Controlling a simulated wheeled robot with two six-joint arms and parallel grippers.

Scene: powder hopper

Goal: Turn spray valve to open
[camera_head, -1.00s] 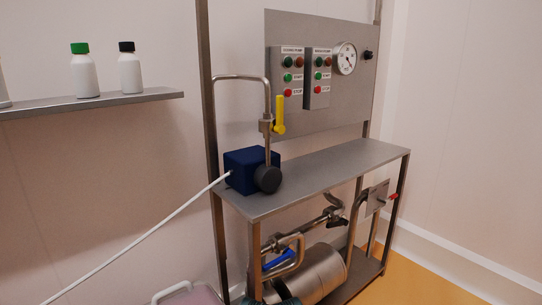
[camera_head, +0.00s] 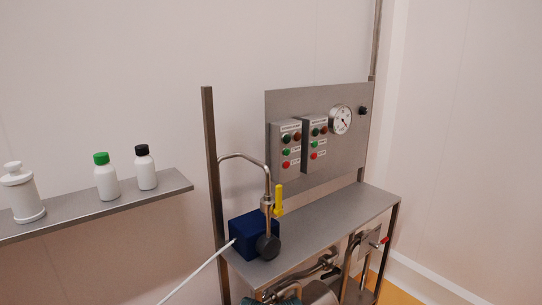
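A valve with a yellow lever (camera_head: 279,199) sits on the steel pipe (camera_head: 267,180) above the blue pump box (camera_head: 252,233), at the left end of the steel bench. The lever stands upright, roughly along the pipe. Another valve on the lower pipework is partly cut off at the bottom edge. Which of these valves is the spray valve cannot be told from labels. Neither of my grippers shows in the head view.
A panel (camera_head: 350,154) with two button boxes and a round gauge (camera_head: 341,120) stands behind the bench (camera_head: 335,222). A wall shelf (camera_head: 160,187) at left holds white bottles (camera_head: 106,178). A white hose (camera_head: 197,272) runs from the blue box. A red-handled part (camera_head: 384,240) sits at lower right.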

